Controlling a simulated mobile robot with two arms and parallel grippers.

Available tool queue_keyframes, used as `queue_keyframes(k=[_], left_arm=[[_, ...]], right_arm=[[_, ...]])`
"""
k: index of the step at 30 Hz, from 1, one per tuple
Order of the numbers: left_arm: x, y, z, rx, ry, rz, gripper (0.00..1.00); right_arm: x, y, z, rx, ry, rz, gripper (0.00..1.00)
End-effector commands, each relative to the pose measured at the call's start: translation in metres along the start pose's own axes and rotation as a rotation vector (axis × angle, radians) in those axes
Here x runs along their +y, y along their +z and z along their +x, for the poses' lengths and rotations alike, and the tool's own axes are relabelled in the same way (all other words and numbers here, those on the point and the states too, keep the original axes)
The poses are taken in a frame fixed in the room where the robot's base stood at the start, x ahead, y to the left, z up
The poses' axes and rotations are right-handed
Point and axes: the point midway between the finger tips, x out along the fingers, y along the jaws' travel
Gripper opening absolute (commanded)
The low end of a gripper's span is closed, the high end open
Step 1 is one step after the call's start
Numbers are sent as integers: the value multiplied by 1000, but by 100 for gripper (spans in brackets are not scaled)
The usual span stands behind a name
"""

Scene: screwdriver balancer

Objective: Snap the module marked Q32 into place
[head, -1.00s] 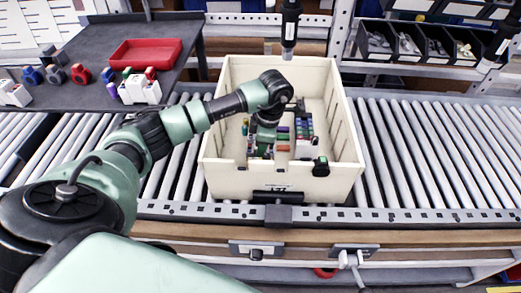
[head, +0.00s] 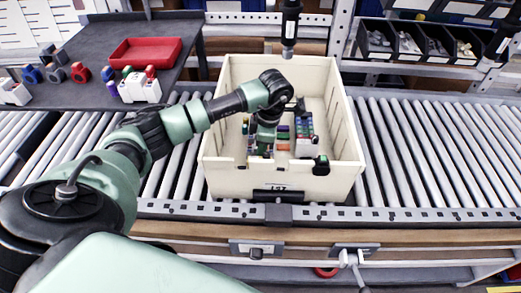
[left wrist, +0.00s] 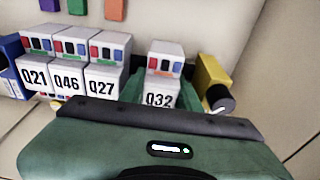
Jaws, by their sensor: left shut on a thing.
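The Q32 module (left wrist: 159,98), a white block with a coloured top, shows in the left wrist view right of the Q21 (left wrist: 34,77), Q46 (left wrist: 67,81) and Q27 (left wrist: 101,82) modules, with a gap between it and Q27. My left gripper (left wrist: 161,92) is shut on the Q32 module, its green fingers close around it. In the head view my left gripper (head: 266,140) points down inside the cream bin (head: 223,168). The gripper body hides the lower part of Q32, so I cannot tell whether it is seated. My right gripper is out of view.
The bin walls surround my gripper. The bin sits on a roller conveyor (head: 430,150). A red tray (head: 145,52) stands on the dark table at left.

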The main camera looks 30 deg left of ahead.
Motion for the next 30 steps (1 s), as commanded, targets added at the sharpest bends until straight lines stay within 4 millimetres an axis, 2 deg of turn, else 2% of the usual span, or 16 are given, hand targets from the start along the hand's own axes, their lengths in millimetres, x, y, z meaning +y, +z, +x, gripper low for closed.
queue_keyframes(k=[25, 26, 28, 30], left_arm=[[-2, 1, 9, 5, -5, 2, 0], [-2, 1, 9, 5, -6, 2, 35], [-3, 0, 9, 5, -7, 2, 55], [-3, 0, 10, 6, -8, 3, 58]], right_arm=[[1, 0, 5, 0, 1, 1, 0], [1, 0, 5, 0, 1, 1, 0], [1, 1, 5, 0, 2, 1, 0], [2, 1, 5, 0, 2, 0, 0]])
